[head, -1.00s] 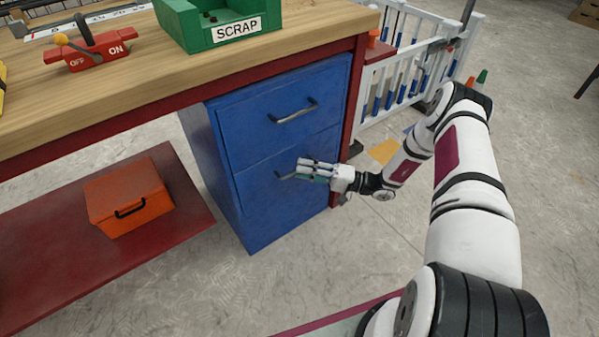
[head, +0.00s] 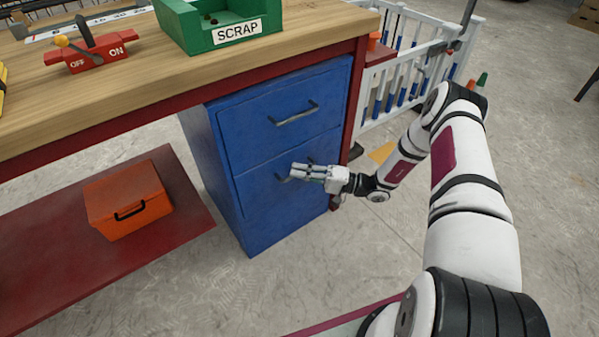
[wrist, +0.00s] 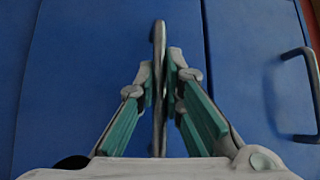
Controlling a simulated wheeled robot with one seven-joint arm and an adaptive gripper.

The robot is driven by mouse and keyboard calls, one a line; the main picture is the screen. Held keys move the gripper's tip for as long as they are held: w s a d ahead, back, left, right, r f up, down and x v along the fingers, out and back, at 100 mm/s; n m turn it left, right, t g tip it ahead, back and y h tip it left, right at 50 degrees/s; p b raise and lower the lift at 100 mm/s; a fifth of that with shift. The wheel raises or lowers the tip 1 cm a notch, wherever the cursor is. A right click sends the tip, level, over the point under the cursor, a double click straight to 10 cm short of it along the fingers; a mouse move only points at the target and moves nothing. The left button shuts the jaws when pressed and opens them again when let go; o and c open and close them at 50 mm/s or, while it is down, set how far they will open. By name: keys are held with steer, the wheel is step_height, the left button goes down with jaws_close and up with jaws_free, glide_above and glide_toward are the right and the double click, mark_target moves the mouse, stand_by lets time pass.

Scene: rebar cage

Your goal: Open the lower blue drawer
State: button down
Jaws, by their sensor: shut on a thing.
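The lower blue drawer (head: 282,216) is the bottom front of the blue cabinet under the workbench. Its front appears to stand out very slightly, though the gap is hard to judge. My gripper (head: 293,172) is at its grey bar handle (head: 281,178) and hides most of it in the head view. In the wrist view the handle (wrist: 159,38) runs between the fingers of my gripper (wrist: 162,78), which are shut on it.
The upper blue drawer (head: 240,130) is shut, with its own handle (head: 293,114) above my gripper. The wooden benchtop (head: 170,75) overhangs the cabinet. An orange box (head: 130,200) sits on the red lower shelf left. Floor in front is clear.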

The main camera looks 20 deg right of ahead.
steer(key=s+d+p, duration=0.2)
steer(key=s+d, duration=0.2)
steer(key=s, duration=1)
steer(key=s+d+p, duration=0.3)
steer(key=s+d, duration=0.2)
steer(key=s, duration=0.8)
steer(key=shift+s, duration=0.35)
steer(key=shift+d+f, duration=0.1)
steer(key=c, duration=1.7)
jaws_free()
steer(key=v, duration=1.2)
